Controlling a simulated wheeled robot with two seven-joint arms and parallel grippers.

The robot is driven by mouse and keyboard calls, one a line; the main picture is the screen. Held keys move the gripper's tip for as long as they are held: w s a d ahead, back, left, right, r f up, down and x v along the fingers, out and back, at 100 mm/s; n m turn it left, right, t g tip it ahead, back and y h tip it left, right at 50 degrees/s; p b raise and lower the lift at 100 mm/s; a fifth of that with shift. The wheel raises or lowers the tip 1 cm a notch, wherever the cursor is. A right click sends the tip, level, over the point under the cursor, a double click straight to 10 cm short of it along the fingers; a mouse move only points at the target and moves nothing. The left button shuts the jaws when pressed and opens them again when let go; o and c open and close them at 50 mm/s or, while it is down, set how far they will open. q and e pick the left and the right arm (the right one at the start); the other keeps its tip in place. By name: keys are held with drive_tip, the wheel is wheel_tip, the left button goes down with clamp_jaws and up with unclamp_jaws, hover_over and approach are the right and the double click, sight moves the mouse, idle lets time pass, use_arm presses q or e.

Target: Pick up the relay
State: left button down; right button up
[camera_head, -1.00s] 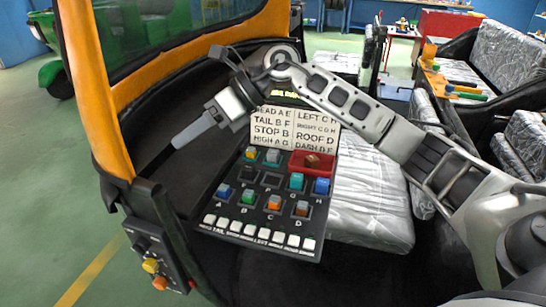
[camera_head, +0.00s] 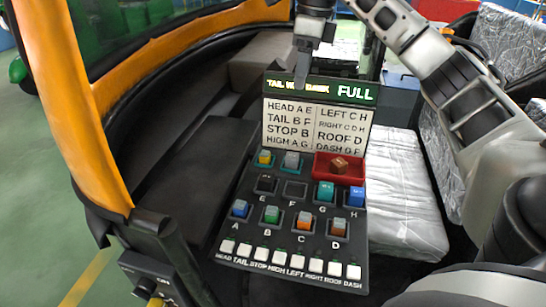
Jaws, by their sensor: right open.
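A black slanted panel (camera_head: 250,251) bears several small coloured relay blocks. A brown block (camera_head: 339,164) sits in a red tray (camera_head: 325,171) at the upper right of the panel. A yellow-green block (camera_head: 265,157) and a grey block (camera_head: 291,160) sit at the upper left. Teal (camera_head: 325,191) and blue (camera_head: 356,196) blocks sit at G and H; blue, green, orange and brown-orange ones sit at A to D. Socket F (camera_head: 295,190) looks empty. My right gripper (camera_head: 301,84) is open, pointing down before the display, above and apart from the blocks. My left gripper is not in view.
A lit display (camera_head: 355,94) reads "FULL" at its right; my gripper hides part. A white letter chart (camera_head: 292,125) stands below it. White switches (camera_head: 297,261) line the panel's front. An orange pillar (camera_head: 75,130) is left; a plastic-covered seat (camera_head: 405,200) is right.

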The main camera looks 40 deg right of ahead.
wheel_tip(320, 180, down, 6)
drive_tip(key=b, duration=0.7)
hover_over(293, 156)
drive_tip(key=f, duration=0.9)
drive_tip(key=shift+s+a+f, duration=0.2)
drive_tip(key=shift+s, duration=0.05)
drive_tip(key=shift+w+f, duration=0.1)
drive_tip(key=shift+f, duration=0.45)
drive_tip(key=f, duration=0.4)
drive_tip(key=shift+w+d+f, duration=0.15)
drive_tip(key=shift+d, duration=0.15)
drive_tip(key=shift+f, duration=0.5)
drive_tip(key=c, duration=0.8)
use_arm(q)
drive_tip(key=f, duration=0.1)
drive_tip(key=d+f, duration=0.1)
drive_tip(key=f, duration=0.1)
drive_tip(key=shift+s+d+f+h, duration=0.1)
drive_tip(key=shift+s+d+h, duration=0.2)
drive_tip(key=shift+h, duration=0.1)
use_arm(e)
drive_tip(key=shift+c, duration=1.3)
